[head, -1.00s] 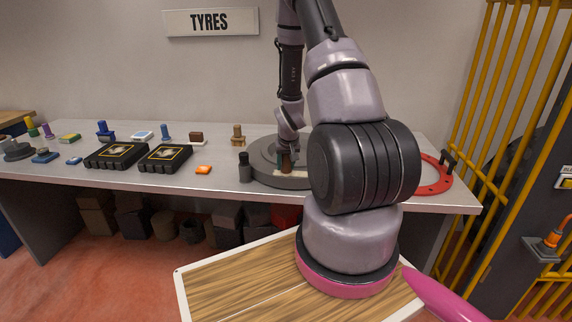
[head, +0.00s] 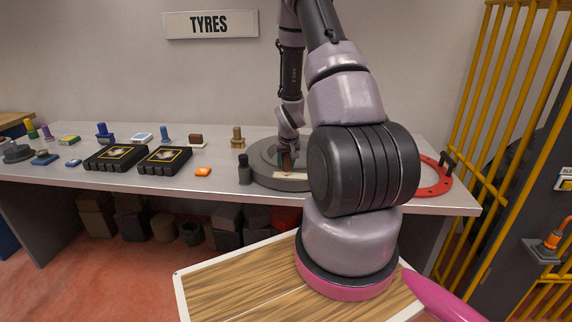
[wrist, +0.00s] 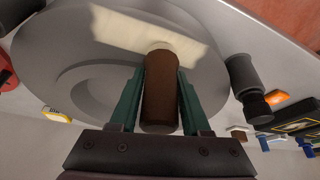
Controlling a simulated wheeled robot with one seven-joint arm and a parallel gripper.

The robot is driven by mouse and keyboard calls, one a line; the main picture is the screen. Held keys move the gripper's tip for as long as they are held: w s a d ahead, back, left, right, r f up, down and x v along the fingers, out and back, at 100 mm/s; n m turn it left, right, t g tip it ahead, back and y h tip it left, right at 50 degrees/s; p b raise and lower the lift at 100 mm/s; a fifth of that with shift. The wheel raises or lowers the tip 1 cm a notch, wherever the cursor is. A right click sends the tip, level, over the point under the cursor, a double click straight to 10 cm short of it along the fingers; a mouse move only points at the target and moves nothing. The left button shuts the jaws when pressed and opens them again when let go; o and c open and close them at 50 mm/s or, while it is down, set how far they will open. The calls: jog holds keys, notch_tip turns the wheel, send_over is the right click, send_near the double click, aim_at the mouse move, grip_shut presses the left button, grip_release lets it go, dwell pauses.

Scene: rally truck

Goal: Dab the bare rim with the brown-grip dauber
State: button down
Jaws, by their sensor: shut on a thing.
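My gripper (wrist: 161,105) is shut on the brown-grip dauber (wrist: 160,90), with a green finger on each side of the brown grip. The dauber's pale tip points at a cream patch (wrist: 120,30) on the grey round rim (wrist: 50,60). The tip overlaps the patch's edge in the wrist view; I cannot tell whether it touches. In the head view the grey rim (head: 262,172) lies on the bench, and the dauber (head: 287,161) stands roughly upright over its front part. My arm hides the rim's right side.
A dark bottle (head: 245,170) stands just left of the rim, also in the wrist view (wrist: 244,80). An orange block (head: 203,171), black cases (head: 165,158) and several stamp-like tools stand further left on the bench (head: 225,190). A red ring (head: 432,188) lies at the right end.

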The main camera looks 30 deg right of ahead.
jog(key=shift+r, duration=0.6)
jog(key=shift+r, duration=2.5)
